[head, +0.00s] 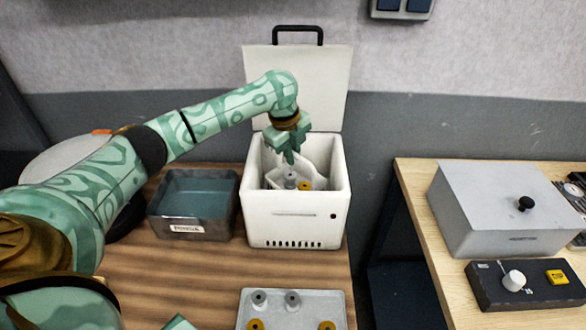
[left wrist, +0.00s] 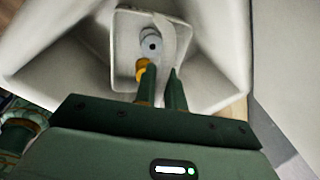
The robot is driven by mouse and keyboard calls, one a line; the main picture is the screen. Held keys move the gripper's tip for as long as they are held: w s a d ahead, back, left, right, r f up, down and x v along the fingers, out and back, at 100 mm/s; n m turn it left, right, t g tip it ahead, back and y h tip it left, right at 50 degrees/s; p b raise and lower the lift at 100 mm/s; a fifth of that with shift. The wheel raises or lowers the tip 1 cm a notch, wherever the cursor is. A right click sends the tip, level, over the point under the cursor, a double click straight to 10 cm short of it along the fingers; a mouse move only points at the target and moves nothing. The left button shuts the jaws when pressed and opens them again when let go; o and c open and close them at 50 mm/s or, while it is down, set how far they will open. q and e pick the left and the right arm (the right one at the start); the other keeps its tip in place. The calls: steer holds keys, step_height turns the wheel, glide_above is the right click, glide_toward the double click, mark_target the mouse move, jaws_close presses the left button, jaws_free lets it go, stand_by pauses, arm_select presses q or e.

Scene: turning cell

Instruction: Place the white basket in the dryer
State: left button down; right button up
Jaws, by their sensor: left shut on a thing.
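The dryer (head: 294,221) is a white box on the wooden table, with its lid (head: 310,85) standing open at the back. The white basket (head: 321,180) is down inside the dryer and holds grey and yellow parts. My left gripper (head: 290,158) reaches into the dryer's opening from above and is shut on the basket's handle. In the left wrist view, the basket (left wrist: 122,45) lies inside the dryer's walls (left wrist: 65,55), with the handle strip between the fingers (left wrist: 160,75). I cannot tell whether the basket rests on the dryer's floor. My right gripper is not identifiable.
A dark grey metal bin (head: 194,206) stands left of the dryer. A grey tray (head: 275,312) with grey and yellow parts lies in front. On a separate table at right are a grey box with a black knob (head: 505,215) and a control panel (head: 535,288).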

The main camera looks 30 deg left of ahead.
mark_target(295, 176)
arm_select(q)
step_height(295, 176, down, 4)
steer(key=shift+f+b, duration=0.2)
steer(key=shift+b, duration=0.35)
steer(key=shift+r, duration=0.15)
steer(key=c, duration=1.5)
jaws_free()
steer(key=r+p, duration=0.1)
steer(key=r, duration=0.3)
steer(key=s+r+p, duration=0.1)
steer(key=r+p, duration=0.1)
steer(key=r, duration=0.2)
steer(key=s+r+p, duration=0.1)
steer(key=r, duration=0.2)
steer(key=shift+s+a+r, duration=0.15)
steer(key=shift+a+r, duration=0.15)
steer(key=shift+r, duration=0.1)
